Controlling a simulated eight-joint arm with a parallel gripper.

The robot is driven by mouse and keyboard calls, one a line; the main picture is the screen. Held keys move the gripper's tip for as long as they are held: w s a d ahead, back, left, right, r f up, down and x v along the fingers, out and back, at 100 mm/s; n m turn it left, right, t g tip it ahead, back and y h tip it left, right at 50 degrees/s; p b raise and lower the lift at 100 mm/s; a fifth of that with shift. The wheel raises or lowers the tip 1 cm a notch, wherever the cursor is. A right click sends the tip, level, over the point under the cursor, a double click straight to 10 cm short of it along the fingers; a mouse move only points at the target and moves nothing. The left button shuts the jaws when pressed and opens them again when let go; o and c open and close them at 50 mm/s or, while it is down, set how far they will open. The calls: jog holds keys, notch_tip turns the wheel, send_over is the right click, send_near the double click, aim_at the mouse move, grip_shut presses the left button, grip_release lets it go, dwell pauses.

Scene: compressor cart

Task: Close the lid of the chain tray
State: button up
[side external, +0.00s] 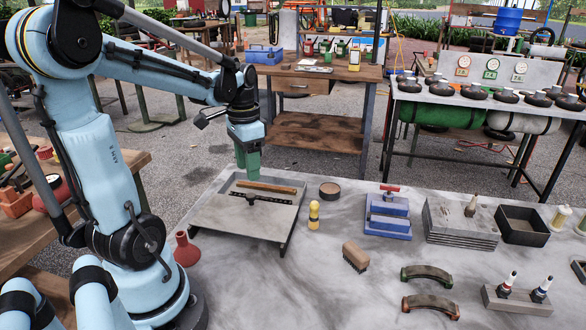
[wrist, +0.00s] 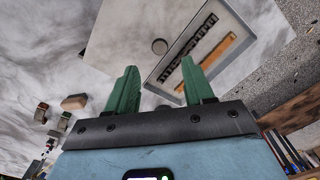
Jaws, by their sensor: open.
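The chain tray (side external: 289,232) is a shallow grey box on the table, left of centre in the side view. Its flat grey lid (side external: 222,214) covers the near part and leaves the far part open; a small round knob stands on it, and the lid also shows in the wrist view (wrist: 120,40). In the gap lie a dark chain (side external: 275,200) and a wooden bar (side external: 266,187). My gripper (side external: 247,165), with green fingers, hangs above the tray's far side. In the wrist view its fingers (wrist: 159,75) are apart, with nothing between them.
A yellow bottle-like piece (side external: 314,215) and a round dark disc (side external: 330,190) stand just right of the tray. A red funnel (side external: 186,250) stands to its left near my base. A brush (side external: 355,257) and blue vise-like block (side external: 388,217) lie farther right. The table directly before the tray is clear.

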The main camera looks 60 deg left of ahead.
aim_at(251, 194)
jog(key=shift+f, duration=3.6)
grip_shut()
